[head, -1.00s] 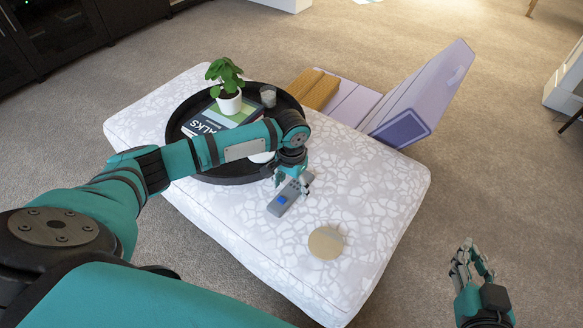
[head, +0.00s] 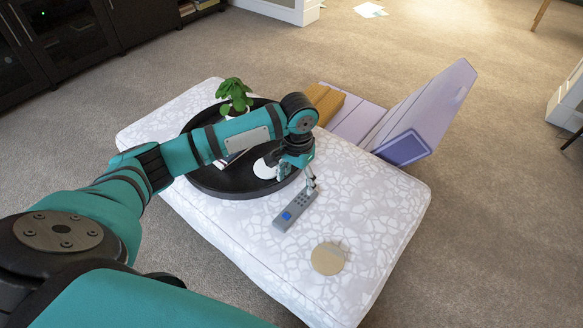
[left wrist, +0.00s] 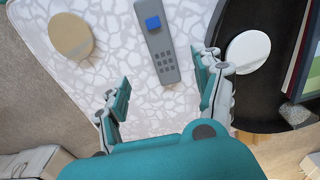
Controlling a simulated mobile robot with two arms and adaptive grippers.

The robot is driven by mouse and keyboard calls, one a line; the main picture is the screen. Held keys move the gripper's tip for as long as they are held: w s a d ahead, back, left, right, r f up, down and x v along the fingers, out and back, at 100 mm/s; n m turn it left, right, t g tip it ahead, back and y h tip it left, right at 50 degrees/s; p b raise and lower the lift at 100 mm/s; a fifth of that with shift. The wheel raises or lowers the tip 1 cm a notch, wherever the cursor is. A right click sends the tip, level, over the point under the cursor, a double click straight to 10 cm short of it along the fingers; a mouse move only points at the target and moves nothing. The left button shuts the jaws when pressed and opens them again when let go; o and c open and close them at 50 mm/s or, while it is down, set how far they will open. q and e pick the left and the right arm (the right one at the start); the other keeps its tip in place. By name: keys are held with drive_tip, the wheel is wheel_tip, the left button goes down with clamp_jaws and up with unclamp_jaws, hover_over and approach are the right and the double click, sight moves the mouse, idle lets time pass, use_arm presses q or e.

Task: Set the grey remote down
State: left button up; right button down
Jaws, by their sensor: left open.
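The grey remote (head: 295,207), with a blue button, appears to lie flat on the pale patterned ottoman (head: 375,207), in front of the round black tray (head: 232,183). My left gripper (head: 299,177) is just above the far end of the remote. In the left wrist view, my left gripper (left wrist: 163,78) is open and empty. Its fingers are spread apart, and the remote (left wrist: 160,42) lies beyond them with a gap on both sides. My right gripper is out of view.
A round tan disc (head: 328,258) lies near the ottoman's front edge. The tray holds a potted plant (head: 234,92) and a white round item (left wrist: 248,52). A lilac chair-like piece (head: 420,115) stands behind the ottoman. The ottoman's right part is clear.

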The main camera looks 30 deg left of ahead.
use_arm(q)
drive_tip(key=s+d+f+m+h, duration=0.1)
drive_tip(key=s+d, duration=0.3)
drive_tip(key=s+d+f+m+t, duration=0.1)
drive_tip(key=s+d+f, duration=0.1)
drive_tip(key=s+d, duration=0.2)
drive_tip(key=s+d+f+m+t+h, duration=0.1)
drive_tip(key=s+d+f, duration=0.1)
drive_tip(key=s+d, duration=0.2)
drive_tip(key=shift+s+d+f+h, duration=0.25)
drive_tip(key=shift+s+d+h, duration=0.05)
drive_tip(key=shift+s+d, duration=0.15)
drive_tip(key=s+a+r+n+t+y, duration=0.1)
drive_tip(key=s+a+n+y, duration=0.1)
drive_tip(key=s+a, duration=0.6)
drive_tip(key=s, duration=0.3)
drive_tip(key=shift+s+r+n+t, duration=0.15)
drive_tip(key=shift+r+n+t, duration=0.15)
drive_tip(key=shift+r, duration=0.05)
drive_tip(key=shift+d, duration=0.1)
